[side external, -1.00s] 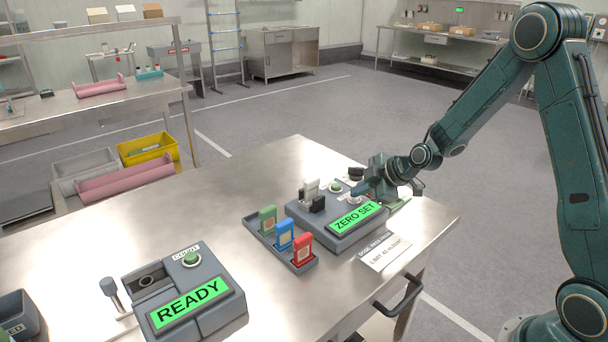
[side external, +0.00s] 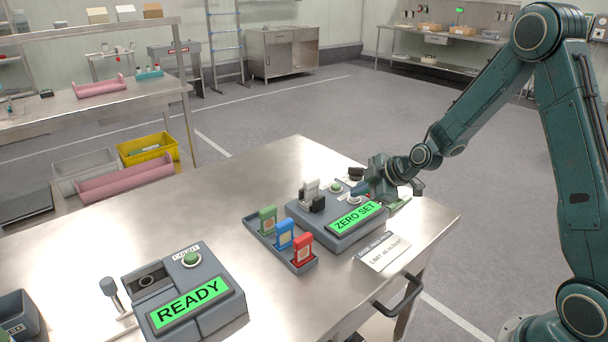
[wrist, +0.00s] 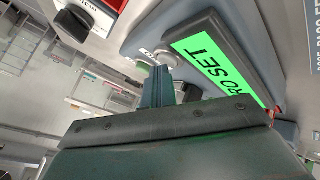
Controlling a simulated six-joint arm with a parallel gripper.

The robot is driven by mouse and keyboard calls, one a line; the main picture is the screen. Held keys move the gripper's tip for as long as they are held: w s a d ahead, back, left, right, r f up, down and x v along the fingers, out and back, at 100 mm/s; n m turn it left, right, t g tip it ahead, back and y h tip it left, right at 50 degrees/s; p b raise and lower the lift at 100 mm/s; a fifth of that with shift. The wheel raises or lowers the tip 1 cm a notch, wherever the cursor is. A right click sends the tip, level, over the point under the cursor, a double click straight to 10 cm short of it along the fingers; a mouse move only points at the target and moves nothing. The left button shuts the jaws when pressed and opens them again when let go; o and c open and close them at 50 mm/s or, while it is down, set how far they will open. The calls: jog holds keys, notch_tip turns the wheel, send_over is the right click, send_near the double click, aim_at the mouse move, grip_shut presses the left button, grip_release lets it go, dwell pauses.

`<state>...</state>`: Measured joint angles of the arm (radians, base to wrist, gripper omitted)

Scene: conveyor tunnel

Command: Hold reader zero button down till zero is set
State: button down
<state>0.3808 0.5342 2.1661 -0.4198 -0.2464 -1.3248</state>
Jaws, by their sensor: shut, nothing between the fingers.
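The reader (side external: 338,226) is a grey box on the steel table, and its green display (side external: 355,217) reads "ZERO SET". The display also shows in the wrist view (wrist: 215,62). A pale round button (side external: 354,199) sits behind the display, right at my fingertips, and a green button (side external: 336,187) is to its left. My gripper (side external: 362,190) is shut and empty, its tips at the pale button. In the wrist view the shut fingers (wrist: 157,88) reach up to the pale button (wrist: 166,58). Whether the button is pressed in cannot be told.
A tray (side external: 297,266) with green, blue and red tabs stands left of the reader. A counter box (side external: 215,312) reading "READY" is at the front left. A printed card (side external: 383,252) lies to the reader's right.

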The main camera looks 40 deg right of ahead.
aim_at(359, 200)
dwell(0.5)
jog(key=shift+r, duration=0.95)
jog(key=shift+r, duration=2.5)
jog(key=s+a+r+m+g+h, duration=0.15)
jog(key=s+a+r+m, duration=0.45)
jog(key=s+r, duration=0.6)
jog(key=s+a+m+g, duration=0.2)
jog(key=s+m, duration=0.3)
jog(key=s, duration=1.4)
jog(key=shift+s+a, duration=0.25)
jog(key=shift+s, duration=0.05)
